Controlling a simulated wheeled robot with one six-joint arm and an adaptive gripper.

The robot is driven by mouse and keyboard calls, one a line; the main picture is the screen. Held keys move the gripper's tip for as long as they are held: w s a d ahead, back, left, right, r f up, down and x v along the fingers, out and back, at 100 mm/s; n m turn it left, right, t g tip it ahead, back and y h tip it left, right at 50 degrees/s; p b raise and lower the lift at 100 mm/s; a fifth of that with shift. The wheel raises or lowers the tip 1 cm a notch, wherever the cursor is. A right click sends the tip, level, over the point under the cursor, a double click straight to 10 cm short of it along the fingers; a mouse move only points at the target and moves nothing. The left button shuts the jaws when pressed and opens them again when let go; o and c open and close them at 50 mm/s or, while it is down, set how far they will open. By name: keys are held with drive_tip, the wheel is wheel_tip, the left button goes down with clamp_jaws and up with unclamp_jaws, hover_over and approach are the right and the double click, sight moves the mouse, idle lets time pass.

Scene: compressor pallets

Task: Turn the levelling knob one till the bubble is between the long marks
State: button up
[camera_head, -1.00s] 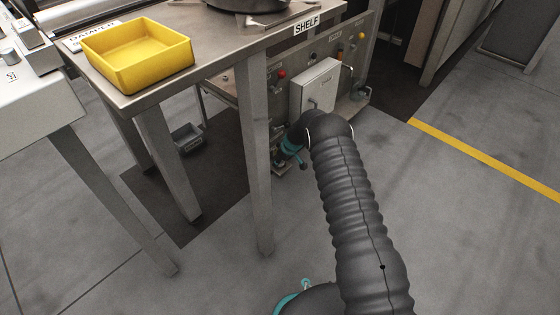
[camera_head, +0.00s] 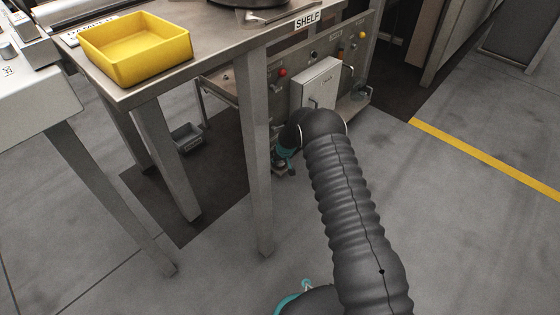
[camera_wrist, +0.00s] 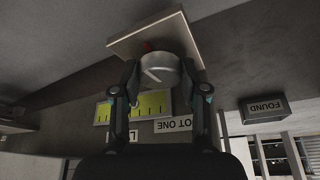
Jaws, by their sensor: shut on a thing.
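In the wrist view a round grey knob (camera_wrist: 159,72) with a line across its face sits between the two fingers of my gripper (camera_wrist: 161,80), under a pale square plate (camera_wrist: 155,34). My gripper is shut on this knob. Behind the fingers is a yellow-green level strip (camera_wrist: 152,104) with dark marks, partly covered by the left finger. I cannot make out the bubble's place among the marks. An upside-down label beside it reads "OT ONE" (camera_wrist: 173,125), partly hidden. In the head view my arm hides the knob and most of my gripper.
A steel table (camera_head: 225,58) with a yellow tray (camera_head: 140,55) stands at the left, its legs close to my arm. A panel with a grey box (camera_head: 318,82) is beyond. Floor at right is open.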

drive_tip(key=shift+w+m+t+h+b, duration=0.15)
drive_tip(key=shift+m+h+b, duration=0.25)
drive_tip(key=shift+m, duration=0.65)
drive_tip(key=shift+s+m+t+h+b, duration=0.15)
drive_tip(key=shift+m+h+b, duration=0.25)
drive_tip(key=shift+m, duration=0.65)
drive_tip(key=shift+w+r+m, duration=0.1)
drive_tip(key=shift+m, duration=0.3)
drive_tip(key=o, duration=1.1)
drive_tip(key=shift+o, duration=0.2)
drive_tip(key=shift+a, duration=0.1)
drive_tip(key=v, duration=1.2)
drive_tip(key=shift+a, duration=0.1)
